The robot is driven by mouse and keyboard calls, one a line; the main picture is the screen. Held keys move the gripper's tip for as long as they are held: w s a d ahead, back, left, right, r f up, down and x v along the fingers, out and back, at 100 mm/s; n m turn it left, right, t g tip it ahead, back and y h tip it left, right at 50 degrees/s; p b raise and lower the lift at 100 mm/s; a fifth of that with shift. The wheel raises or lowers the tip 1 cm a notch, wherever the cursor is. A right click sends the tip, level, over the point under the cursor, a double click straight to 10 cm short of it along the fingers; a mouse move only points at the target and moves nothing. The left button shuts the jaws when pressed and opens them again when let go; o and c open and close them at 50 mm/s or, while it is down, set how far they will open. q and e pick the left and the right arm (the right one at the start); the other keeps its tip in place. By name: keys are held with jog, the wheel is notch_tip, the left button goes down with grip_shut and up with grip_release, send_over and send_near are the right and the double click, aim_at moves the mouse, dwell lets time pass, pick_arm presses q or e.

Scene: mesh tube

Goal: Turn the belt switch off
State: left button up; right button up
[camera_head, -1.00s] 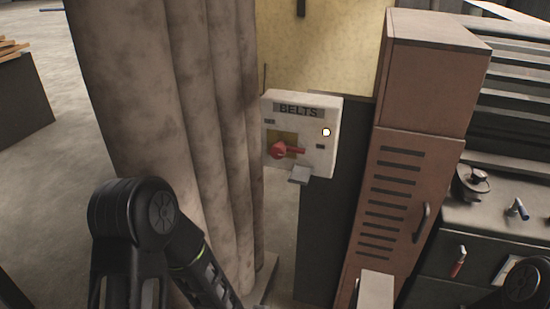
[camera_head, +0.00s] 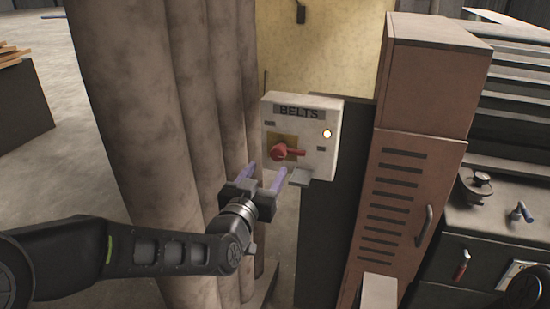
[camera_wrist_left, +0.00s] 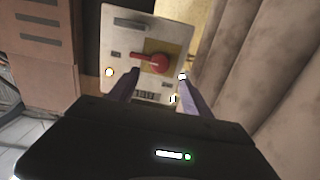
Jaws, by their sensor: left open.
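The belt switch is a red rotary handle (camera_head: 287,152) on a white box labelled BELTS (camera_head: 312,135). In the head view the handle points right, with its hub at the left. A small lamp (camera_head: 327,134) on the box glows yellowish. My left gripper (camera_head: 265,174) is open and empty, just below and in front of the box, its purple fingers pointing up toward it. In the left wrist view the red handle (camera_wrist_left: 152,62) lies beyond and between the open fingertips (camera_wrist_left: 157,75), apart from them. My right gripper is not in view.
A brown locker (camera_head: 405,190) stands to the right. A dark cabinet with a worktop (camera_head: 450,215) is at the far right.

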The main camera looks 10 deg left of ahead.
aim_at(277, 155)
pick_arm(q)
jog(key=w, duration=0.7)
jog(key=shift+w+d+p, duration=0.15)
jog(key=shift+d+p, duration=0.15)
jog(key=shift+p, duration=0.05)
grip_shut()
